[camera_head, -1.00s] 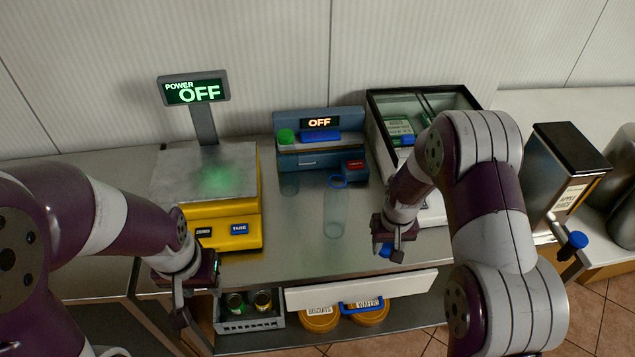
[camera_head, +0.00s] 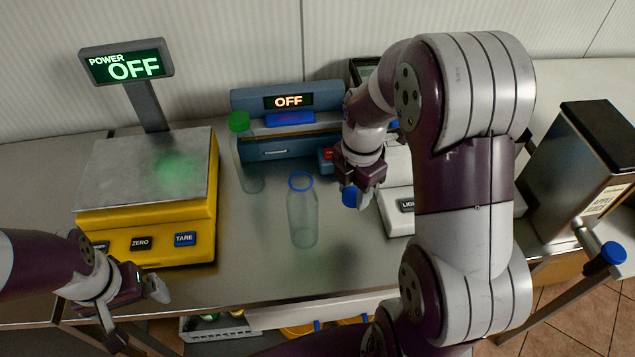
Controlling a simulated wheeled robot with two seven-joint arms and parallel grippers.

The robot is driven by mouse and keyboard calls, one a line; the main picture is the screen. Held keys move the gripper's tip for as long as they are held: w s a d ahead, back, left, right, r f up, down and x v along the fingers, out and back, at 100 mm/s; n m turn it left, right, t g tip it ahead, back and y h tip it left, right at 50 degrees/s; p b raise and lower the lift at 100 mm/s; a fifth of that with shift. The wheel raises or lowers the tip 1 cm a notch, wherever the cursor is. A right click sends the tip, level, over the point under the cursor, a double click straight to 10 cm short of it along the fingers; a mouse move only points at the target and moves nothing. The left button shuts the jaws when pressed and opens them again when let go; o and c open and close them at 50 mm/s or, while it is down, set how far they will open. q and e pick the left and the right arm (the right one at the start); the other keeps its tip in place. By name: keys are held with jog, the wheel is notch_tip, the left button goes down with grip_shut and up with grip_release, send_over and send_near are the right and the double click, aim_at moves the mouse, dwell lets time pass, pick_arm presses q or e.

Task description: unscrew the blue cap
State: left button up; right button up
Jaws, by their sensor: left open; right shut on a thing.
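A clear bottle (camera_head: 302,222) stands upright on the metal counter; a blue ring is at its neck and no cap sits on it. My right gripper (camera_head: 353,188) is shut on the blue cap (camera_head: 350,197), to the right of the bottle's neck and apart from it. The gripper partly hides the cap. My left gripper (camera_head: 136,314) is open and empty at the lower left, near the counter's front edge. A second clear bottle with a green cap (camera_head: 239,122) stands behind, to the left.
A yellow scale (camera_head: 150,245) stands at the left, its display reading OFF. A blue machine (camera_head: 290,150), also reading OFF, stands behind the bottles. A metal dispenser (camera_head: 575,175) with a blue-knobbed tap is at the right. Bare counter lies in front of the bottle.

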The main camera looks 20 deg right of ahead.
jog(key=w+a+f, duration=0.1)
jog(key=w+f, duration=0.1)
jog(key=w, duration=0.1)
jog(key=w+a+f, duration=0.2)
jog(key=w, duration=0.1)
jog(key=w+a+f+p, duration=0.1)
jog(key=w+f, duration=0.1)
jog(key=w, duration=0.1)
jog(key=shift+a, duration=0.15)
jog(key=shift+w+f, duration=0.15)
jog(key=shift+w, duration=0.05)
notch_tip(320, 180, down, 3)
jog(key=shift+a+f+p, duration=0.1)
jog(key=shift+p, duration=0.2)
jog(key=shift+f, duration=0.35)
